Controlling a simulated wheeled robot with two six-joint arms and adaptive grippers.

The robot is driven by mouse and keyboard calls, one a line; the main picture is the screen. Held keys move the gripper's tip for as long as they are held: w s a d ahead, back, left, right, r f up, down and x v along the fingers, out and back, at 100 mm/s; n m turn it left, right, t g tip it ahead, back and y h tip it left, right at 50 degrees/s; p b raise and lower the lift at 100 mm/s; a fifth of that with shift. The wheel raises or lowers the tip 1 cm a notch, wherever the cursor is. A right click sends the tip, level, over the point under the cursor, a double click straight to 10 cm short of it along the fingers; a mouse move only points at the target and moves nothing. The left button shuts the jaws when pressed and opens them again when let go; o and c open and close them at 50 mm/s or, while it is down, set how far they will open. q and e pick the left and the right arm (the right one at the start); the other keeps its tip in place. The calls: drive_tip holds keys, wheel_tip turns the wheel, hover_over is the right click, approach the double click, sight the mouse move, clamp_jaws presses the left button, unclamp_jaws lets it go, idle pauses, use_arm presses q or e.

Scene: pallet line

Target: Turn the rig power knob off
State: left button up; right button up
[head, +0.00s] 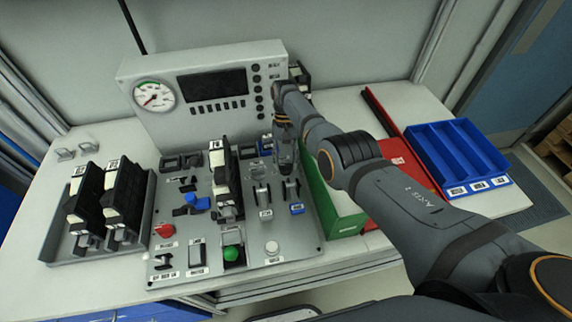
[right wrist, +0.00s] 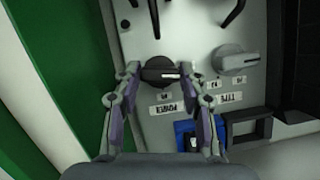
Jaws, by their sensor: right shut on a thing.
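The rig power knob (right wrist: 155,72) is dark with a white pointer mark. In the right wrist view the mark points to the right. An upside-down POWER label (right wrist: 168,107) sits just below it on the grey panel. My right gripper (right wrist: 160,68) has one finger on each side of the knob and is shut on it. In the head view my right gripper (head: 284,152) reaches down to the upper right of the test panel (head: 310,232) and hides the knob. My left gripper is not in view.
A grey knob (right wrist: 235,60) is beside the power knob. A gauge box (head: 220,85) stands behind the panel. A green box (head: 335,205), a red tray (head: 405,165) and a blue bin (head: 455,155) are to the right. A rack with black modules (head: 100,200) is left.

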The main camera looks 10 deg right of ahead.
drive_tip(key=shift+n+h+b, duration=0.4)
drive_tip(key=shift+n+b, duration=0.1)
drive_tip(key=shift+n, duration=0.5)
drive_tip(key=shift+r, duration=0.1)
drive_tip(key=o, duration=1.1)
drive_tip(key=shift+o, duration=0.2)
